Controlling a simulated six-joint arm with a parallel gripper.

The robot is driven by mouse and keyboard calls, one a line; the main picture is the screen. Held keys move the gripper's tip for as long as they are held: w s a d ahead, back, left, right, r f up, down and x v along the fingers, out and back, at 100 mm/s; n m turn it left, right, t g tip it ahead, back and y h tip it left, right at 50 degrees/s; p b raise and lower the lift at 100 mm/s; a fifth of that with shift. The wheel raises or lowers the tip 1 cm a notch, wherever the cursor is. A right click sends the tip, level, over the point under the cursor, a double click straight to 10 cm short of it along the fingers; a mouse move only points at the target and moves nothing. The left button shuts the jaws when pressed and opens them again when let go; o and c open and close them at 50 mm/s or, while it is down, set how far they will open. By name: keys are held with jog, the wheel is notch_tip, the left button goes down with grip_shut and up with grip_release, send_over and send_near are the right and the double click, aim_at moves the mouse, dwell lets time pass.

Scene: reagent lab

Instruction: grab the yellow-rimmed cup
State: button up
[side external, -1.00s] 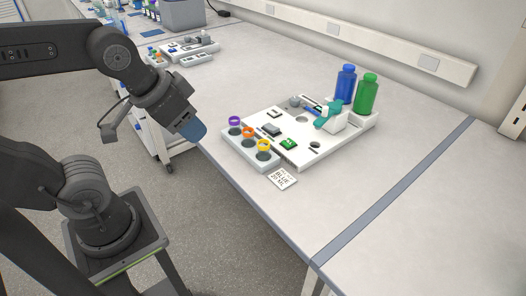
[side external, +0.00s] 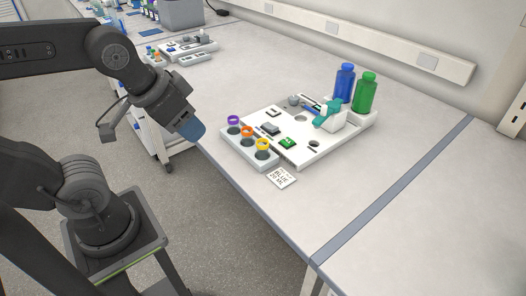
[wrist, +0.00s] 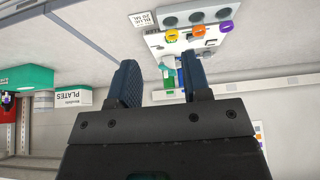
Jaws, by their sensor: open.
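The yellow-rimmed cup (side external: 263,145) sits at the near right end of a row of three cups in a pale rack (side external: 247,152) on the bench. The orange-rimmed cup (side external: 247,132) is in the middle and the purple-rimmed cup (side external: 233,121) at the far left end. In the wrist view, the yellow-rimmed cup (wrist: 172,35) is near the top, left of the other two. My gripper (side external: 192,131) is in the air left of the rack, apart from the cups. In the wrist view, my gripper (wrist: 162,84) has its blue fingers spread with nothing between them.
A printed card (side external: 281,178) lies beside the rack. The bench's right side is clear.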

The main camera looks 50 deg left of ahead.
jog(key=shift+o, duration=1.3)
jog(key=n+g, duration=0.6)
jog(key=n, duration=1.2)
send_over(262, 144)
jog(key=s+d, duration=0.1)
notch_tip(262, 144, down, 9)
jog(key=shift+w+f, duration=0.2)
jog(key=shift+f, duration=3)
jog(key=c, duration=1)
